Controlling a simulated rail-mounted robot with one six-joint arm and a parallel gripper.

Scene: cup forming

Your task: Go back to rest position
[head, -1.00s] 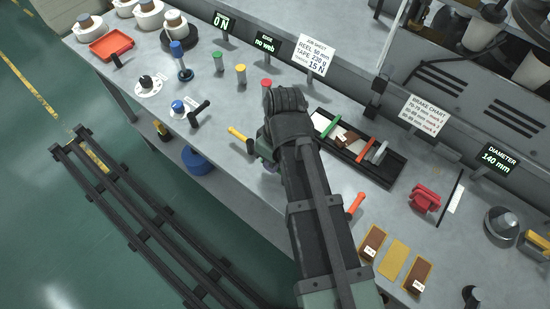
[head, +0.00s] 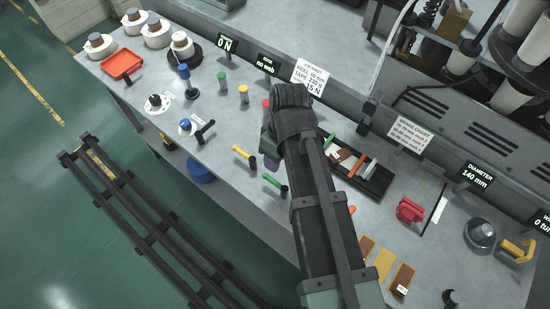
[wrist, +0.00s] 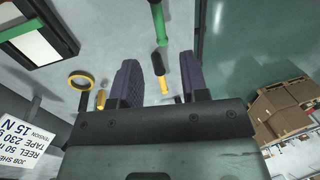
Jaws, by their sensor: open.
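My gripper (wrist: 158,62) is open in the wrist view, with its two dark purple fingers apart and nothing held between them. Beyond the gap, a yellow-and-black lever handle (wrist: 159,70) and a green handle (wrist: 156,20) show against the grey bench top. They look apart from the fingers, though the distance is hard to judge.
Below my arm are the yellow lever (head: 243,157), the green lever (head: 274,183) and a black tray (head: 375,184). Sign stands, including the job sheet (head: 312,77), line the bench back. A dark rail (head: 150,235) runs along the front. The floor at left is clear.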

